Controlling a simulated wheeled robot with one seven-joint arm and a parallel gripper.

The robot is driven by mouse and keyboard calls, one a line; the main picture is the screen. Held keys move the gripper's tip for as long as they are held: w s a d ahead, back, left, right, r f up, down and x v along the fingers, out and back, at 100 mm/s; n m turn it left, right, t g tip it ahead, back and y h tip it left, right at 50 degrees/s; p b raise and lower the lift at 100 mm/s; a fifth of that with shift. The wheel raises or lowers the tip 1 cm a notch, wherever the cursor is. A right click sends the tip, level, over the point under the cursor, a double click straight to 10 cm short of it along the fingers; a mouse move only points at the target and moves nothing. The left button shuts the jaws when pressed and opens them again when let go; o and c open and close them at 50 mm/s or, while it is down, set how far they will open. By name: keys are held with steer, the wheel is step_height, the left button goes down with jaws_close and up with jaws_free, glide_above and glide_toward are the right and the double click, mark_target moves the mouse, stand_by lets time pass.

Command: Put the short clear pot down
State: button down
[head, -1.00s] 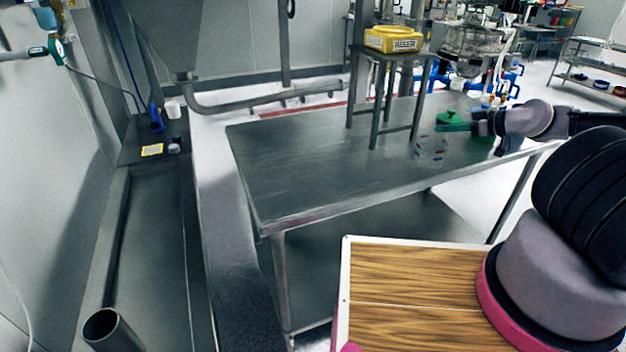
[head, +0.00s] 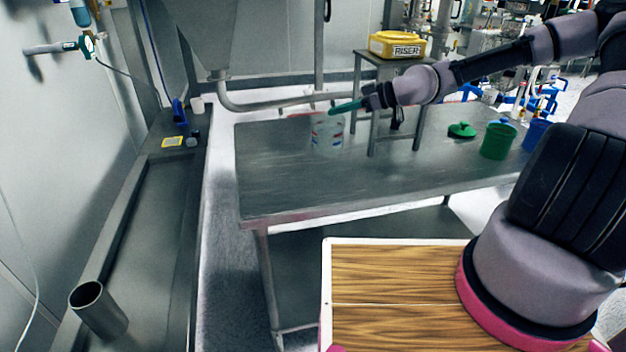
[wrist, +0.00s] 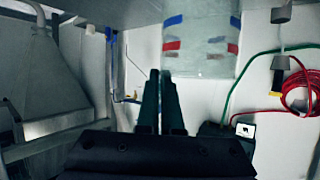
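The short clear pot (head: 327,134) has red and blue marks on its wall. In the head view it is upright over the left back part of the steel table (head: 290,185); I cannot tell whether its base touches the top. My gripper (head: 345,107) reaches in from the right, its green fingers at the pot's upper edge. In the wrist view the fingers (wrist: 162,100) are nearly together, and the pot (wrist: 200,45) shows just past their tips. The gripper appears shut on the pot's rim; the exact contact is hard to see.
A stand with a yellow RISER box (head: 398,45) is right of the pot, behind my forearm. A green lid (head: 462,130), a green pot (head: 497,141) and a blue pot (head: 537,134) stand at the table's right. The table's front left is clear.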

mark_target(322, 142)
steer(key=shift+n+g, duration=0.3)
steer(key=a+f, duration=0.1)
steer(key=s+a+f, duration=0.1)
steer(key=a, duration=0.1)
steer(key=s+a+f, duration=0.1)
steer(key=f, duration=0.1)
steer(key=shift+a+f, duration=0.1)
steer(key=shift+a, duration=0.05)
steer(key=shift+f, duration=2.25)
steer(key=shift+f, duration=0.1)
steer(key=c, duration=1.1)
jaws_free()
